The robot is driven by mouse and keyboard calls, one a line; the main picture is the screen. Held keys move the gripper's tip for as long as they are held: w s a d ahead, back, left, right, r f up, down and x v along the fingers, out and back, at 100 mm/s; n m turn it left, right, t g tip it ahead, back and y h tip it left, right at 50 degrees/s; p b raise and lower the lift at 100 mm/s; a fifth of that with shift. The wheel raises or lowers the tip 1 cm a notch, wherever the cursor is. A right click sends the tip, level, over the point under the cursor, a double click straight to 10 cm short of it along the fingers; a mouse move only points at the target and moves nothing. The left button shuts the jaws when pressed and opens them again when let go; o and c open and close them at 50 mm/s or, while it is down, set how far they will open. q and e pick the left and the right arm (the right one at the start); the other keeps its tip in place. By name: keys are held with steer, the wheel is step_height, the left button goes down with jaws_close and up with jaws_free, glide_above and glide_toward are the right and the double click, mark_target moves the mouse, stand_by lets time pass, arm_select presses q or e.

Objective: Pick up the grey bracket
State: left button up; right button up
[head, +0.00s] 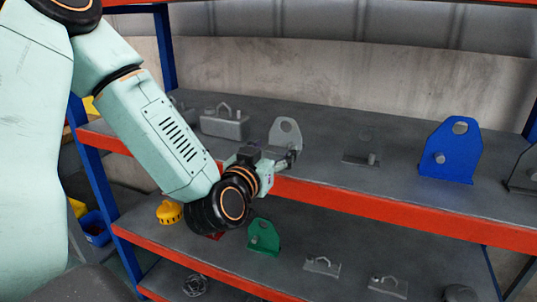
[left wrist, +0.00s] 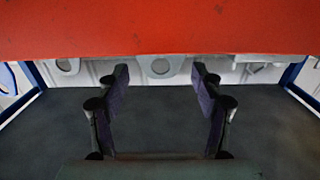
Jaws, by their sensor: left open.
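A grey bracket (head: 285,133), an upright plate with a rounded top and a hole, stands near the front of the middle shelf in the head view. My left gripper (head: 287,160) is at that shelf's front edge, just in front of the bracket's lower part and partly covering it. In the left wrist view the left gripper (left wrist: 160,75) is open, with nothing between its fingers. A grey plate with a hole (left wrist: 160,66) shows beyond and between the fingertips, partly cut off by the red beam. My right gripper is not in view.
The red shelf beam (head: 400,205) runs close under the left gripper. On the same shelf are a grey block part (head: 224,125), a dark grey part (head: 361,150) and a blue bracket (head: 450,150). A green bracket (head: 263,236) stands on the shelf below.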

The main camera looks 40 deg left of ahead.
mark_target(285, 137)
arm_select(q)
steer(key=o, duration=0.6)
steer(key=b+x, duration=0.1)
steer(key=x, duration=0.4)
steer(key=shift+a+f, duration=0.1)
steer(key=shift+f, duration=0.05)
steer(key=shift+w+a, duration=0.1)
steer(key=shift+w, duration=0.55)
jaws_close()
